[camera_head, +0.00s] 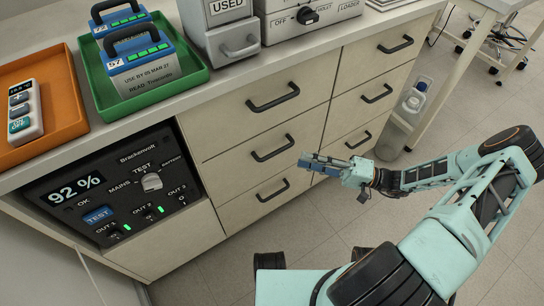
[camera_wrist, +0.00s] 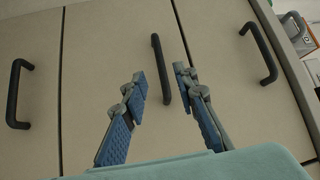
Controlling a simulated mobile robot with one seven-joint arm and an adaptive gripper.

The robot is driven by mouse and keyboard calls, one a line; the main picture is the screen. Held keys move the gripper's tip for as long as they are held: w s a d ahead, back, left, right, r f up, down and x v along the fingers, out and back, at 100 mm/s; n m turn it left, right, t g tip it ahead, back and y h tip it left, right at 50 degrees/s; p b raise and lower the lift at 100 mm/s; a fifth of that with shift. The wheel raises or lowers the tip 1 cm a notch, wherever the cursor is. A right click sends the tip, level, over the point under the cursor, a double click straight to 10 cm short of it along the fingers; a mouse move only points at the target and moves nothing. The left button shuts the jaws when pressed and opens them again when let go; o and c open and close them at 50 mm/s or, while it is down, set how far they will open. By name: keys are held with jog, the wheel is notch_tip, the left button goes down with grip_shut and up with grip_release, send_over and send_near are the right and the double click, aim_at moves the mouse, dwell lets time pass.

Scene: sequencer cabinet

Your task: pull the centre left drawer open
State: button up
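The centre left drawer (camera_head: 225,166) is the middle one in the left column of the pale cabinet. It looks closed, flush with its neighbours. Its black bar handle (camera_head: 272,148) is bare. My gripper (camera_head: 304,160) is in front of the left column, a little right of this handle and apart from it in the head view. In the wrist view, which is turned sideways, my gripper (camera_wrist: 160,78) is open and empty. Its blue-padded fingers flank the line of the middle handle (camera_wrist: 160,68), which seems to be the same handle, beyond the tips.
Handles of the top left drawer (camera_head: 272,97) and bottom left drawer (camera_head: 272,191) lie above and below. A right column of drawers (camera_head: 377,93) adjoins. A power panel (camera_head: 110,190) is at the left. A grey cylinder (camera_head: 391,140) stands right of the cabinet.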

aim_at(275, 152)
jog(key=b+x, duration=0.1)
jog(key=x, duration=0.9)
jog(key=shift+a, duration=0.1)
jog(key=shift+c, duration=0.7)
grip_shut()
